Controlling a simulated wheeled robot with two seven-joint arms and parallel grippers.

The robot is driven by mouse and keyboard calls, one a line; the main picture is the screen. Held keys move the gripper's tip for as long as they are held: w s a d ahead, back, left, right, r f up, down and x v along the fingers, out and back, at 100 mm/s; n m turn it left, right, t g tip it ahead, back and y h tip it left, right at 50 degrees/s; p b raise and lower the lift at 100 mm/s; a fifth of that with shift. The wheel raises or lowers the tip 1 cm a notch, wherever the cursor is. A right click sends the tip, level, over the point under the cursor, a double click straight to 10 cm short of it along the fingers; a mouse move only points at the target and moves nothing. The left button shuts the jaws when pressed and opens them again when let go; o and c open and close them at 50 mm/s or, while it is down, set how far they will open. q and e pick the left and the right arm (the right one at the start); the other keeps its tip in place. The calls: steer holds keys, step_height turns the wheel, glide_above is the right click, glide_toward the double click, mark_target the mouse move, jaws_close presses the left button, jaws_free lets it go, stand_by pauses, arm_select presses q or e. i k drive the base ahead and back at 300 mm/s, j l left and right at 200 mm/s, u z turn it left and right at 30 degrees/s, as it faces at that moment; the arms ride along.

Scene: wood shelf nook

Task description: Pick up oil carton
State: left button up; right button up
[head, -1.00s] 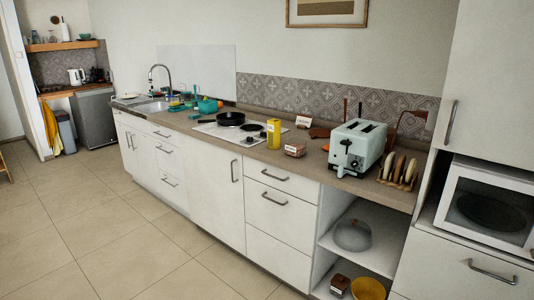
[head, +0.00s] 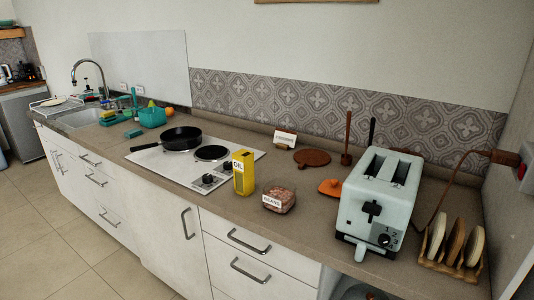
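The oil carton (head: 244,173) is a yellow upright box with a dark "OIL" label on its upper front. It stands on the brown countertop at the right front corner of the white cooktop, in the middle of the head view. Neither of my grippers shows in the head view.
A beans container (head: 279,199) stands just right of the carton. The cooktop (head: 158,157) with a black pan (head: 181,138) lies to the left. A toaster (head: 380,200) and a plate rack (head: 452,243) stand farther right. Some bare counter lies behind the carton.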

mark_target(243, 159)
steer(key=i+j+z, duration=0.2)
steer(key=i, duration=0.2)
steer(key=i+j+z, duration=0.2)
steer(key=i, duration=0.25)
